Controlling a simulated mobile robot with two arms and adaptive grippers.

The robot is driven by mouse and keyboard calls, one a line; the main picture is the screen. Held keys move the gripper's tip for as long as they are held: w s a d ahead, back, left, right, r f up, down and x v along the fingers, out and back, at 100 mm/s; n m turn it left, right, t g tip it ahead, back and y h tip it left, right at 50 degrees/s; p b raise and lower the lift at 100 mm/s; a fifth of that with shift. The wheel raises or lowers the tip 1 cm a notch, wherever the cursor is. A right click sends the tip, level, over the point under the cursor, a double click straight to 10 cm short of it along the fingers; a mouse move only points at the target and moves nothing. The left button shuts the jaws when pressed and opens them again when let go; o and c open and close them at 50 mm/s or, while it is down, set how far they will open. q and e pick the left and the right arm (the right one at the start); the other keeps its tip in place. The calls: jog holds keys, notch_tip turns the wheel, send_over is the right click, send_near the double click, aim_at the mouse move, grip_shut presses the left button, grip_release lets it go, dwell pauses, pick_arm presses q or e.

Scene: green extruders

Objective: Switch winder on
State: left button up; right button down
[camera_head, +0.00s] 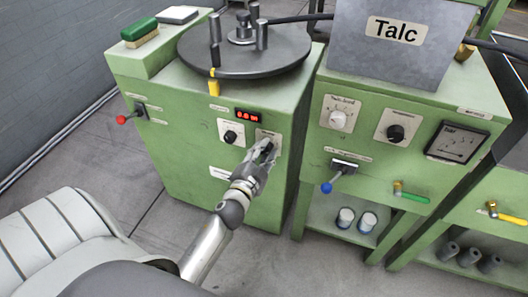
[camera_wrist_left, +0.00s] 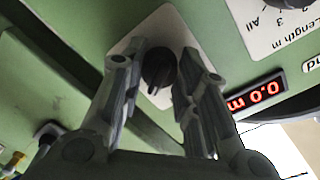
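The winder is the green cabinet (camera_head: 185,130) with a round dark turntable (camera_head: 245,50) on top. Its front has a red digital display (camera_head: 248,115), a black rotary knob (camera_head: 230,137) on a white plate, and a second knob plate (camera_head: 267,138) to the right of it, partly hidden by my left gripper (camera_head: 266,152). In the left wrist view my left gripper (camera_wrist_left: 160,85) is open, with its fingers on either side of a black knob (camera_wrist_left: 159,68) on a white plate. A gap shows between the knob and each finger; contact is hard to tell. My right gripper is not in view.
A red-tipped lever (camera_head: 131,115) sticks out on the winder's left. To the right stands a green talc machine (camera_head: 400,170) with knobs, a gauge and a blue-tipped lever (camera_head: 337,178). A grey padded seat (camera_head: 50,235) is at the lower left. Floor is free between.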

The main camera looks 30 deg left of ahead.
pick_arm(q)
jog(key=o, duration=0.4)
jog(key=shift+s, duration=0.2)
jog(key=shift+v, duration=3.6)
jog(key=shift+f, duration=0.1)
